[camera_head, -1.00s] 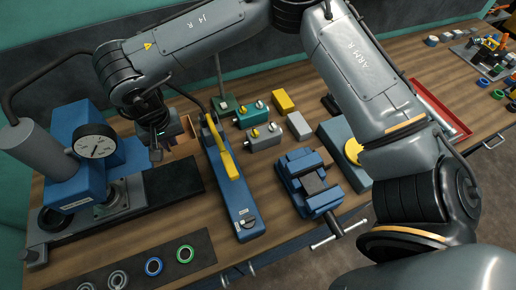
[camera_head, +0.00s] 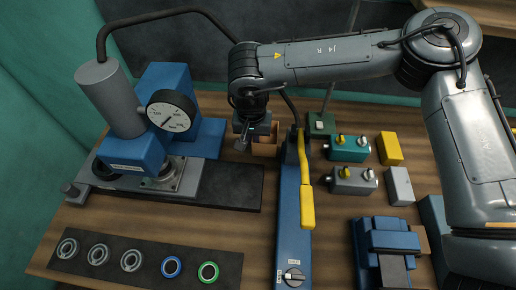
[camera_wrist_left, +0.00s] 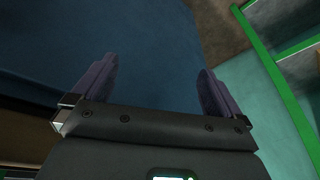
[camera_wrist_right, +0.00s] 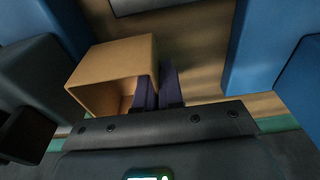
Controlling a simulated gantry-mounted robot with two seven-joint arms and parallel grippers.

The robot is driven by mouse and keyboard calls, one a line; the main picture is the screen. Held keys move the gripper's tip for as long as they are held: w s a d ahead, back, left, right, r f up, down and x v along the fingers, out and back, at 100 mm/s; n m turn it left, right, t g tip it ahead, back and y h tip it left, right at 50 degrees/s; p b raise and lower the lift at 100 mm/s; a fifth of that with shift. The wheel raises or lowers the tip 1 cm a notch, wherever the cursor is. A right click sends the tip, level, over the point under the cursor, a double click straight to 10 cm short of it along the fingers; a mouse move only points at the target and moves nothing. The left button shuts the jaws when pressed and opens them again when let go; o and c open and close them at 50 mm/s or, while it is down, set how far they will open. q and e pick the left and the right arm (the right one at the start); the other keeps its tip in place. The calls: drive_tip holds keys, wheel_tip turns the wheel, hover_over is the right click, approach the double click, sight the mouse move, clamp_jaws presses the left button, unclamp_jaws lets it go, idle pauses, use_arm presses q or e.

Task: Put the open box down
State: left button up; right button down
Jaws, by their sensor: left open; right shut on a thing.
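The open box is a small tan box (camera_wrist_right: 118,58) with its open side toward the camera in the right wrist view. My right gripper (camera_wrist_right: 158,82) is shut on one side wall of it, with a finger on each face. In the head view the box (camera_head: 267,149) shows just right of my right gripper (camera_head: 243,145), partly hidden by it, between the press and the blue lever tool. I cannot tell whether the box touches the bench. My left gripper (camera_wrist_left: 155,85) is open and empty in the left wrist view, outside the head view.
A blue press with a dial gauge (camera_head: 172,112) stands left of the box. A long blue tool with a yellow lever (camera_head: 293,225) lies right of it. Teal (camera_head: 348,150) and grey (camera_head: 352,182) valve blocks and a blue vise (camera_head: 385,245) stand farther right. Rings lie on a dark mat (camera_head: 205,250).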

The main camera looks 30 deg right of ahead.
drive_tip(key=shift+f+b, duration=0.45)
drive_tip(key=shift+f, duration=1.4)
use_arm(q)
drive_tip(key=shift+d+f, duration=0.15)
drive_tip(key=shift+f, duration=0.4)
use_arm(e)
drive_tip(key=shift+f, duration=0.35)
drive_tip(key=shift+f, duration=0.15)
drive_tip(key=c, duration=1.3)
unclamp_jaws()
drive_tip(key=shift+o, duration=0.2)
drive_tip(key=shift+r, duration=0.25)
use_arm(q)
wheel_tip(320, 180, up, 2)
drive_tip(key=shift+w+r+p, duration=0.1)
drive_tip(key=shift+r+p, duration=0.15)
drive_tip(key=shift+p, duration=0.9)
use_arm(e)
drive_tip(key=r, duration=1)
drive_tip(key=shift+s+a+r, duration=0.15)
drive_tip(key=shift+s+a, duration=0.25)
use_arm(q)
drive_tip(key=shift+r, duration=0.1)
drive_tip(key=c, duration=0.4)
use_arm(e)
drive_tip(key=shift+s+r, duration=0.1)
drive_tip(key=shift+r, duration=0.6)
